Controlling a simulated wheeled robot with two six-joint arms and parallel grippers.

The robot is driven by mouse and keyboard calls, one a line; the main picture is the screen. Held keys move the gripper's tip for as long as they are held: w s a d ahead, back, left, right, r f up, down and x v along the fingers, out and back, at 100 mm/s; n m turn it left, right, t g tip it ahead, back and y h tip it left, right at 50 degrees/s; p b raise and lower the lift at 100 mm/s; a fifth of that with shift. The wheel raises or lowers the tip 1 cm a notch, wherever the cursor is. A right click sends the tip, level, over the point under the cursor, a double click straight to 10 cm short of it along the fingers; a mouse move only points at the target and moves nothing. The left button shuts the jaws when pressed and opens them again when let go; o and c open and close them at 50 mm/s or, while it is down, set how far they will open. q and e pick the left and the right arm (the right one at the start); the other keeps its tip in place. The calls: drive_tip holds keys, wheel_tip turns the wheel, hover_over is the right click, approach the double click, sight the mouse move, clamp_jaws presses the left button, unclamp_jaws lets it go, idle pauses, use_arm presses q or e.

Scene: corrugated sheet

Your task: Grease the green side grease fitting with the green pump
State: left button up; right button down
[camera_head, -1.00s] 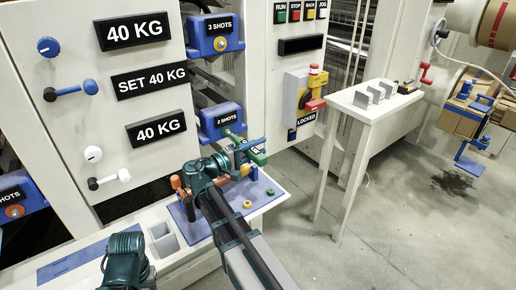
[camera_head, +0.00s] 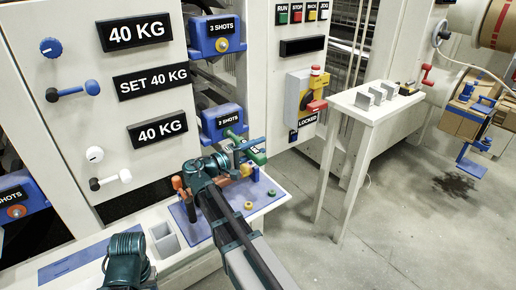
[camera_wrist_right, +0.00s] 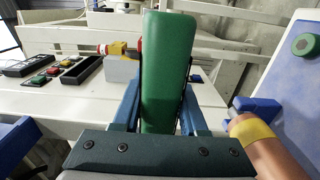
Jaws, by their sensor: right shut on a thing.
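My right gripper (camera_head: 244,152) is shut on the green pump (camera_head: 258,157), just right of and below the lower blue "2 SHOTS" housing (camera_head: 220,122). In the right wrist view the pump's green body (camera_wrist_right: 168,72) stands between the fingers of my right gripper (camera_wrist_right: 160,112). A copper-coloured tube (camera_wrist_right: 275,155) with a yellow band lies at the lower right, apart from the fitting in the picture. My left gripper is out of view; only part of that arm shows.
A blue mat (camera_head: 187,222) with small coloured rings lies on the ledge below my right gripper. An orange-handled tool (camera_head: 178,185) stands at its left. A white side table (camera_head: 375,110) with grey blocks stands at the right.

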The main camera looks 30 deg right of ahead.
idle(0.3)
drive_tip(key=shift+s, duration=0.75)
drive_tip(key=shift+w, duration=0.7)
idle(1.8)
drive_tip(key=shift+s, duration=0.7)
idle(0.3)
drive_tip(key=s, duration=0.6)
drive_tip(key=shift+d, duration=0.3)
idle(0.6)
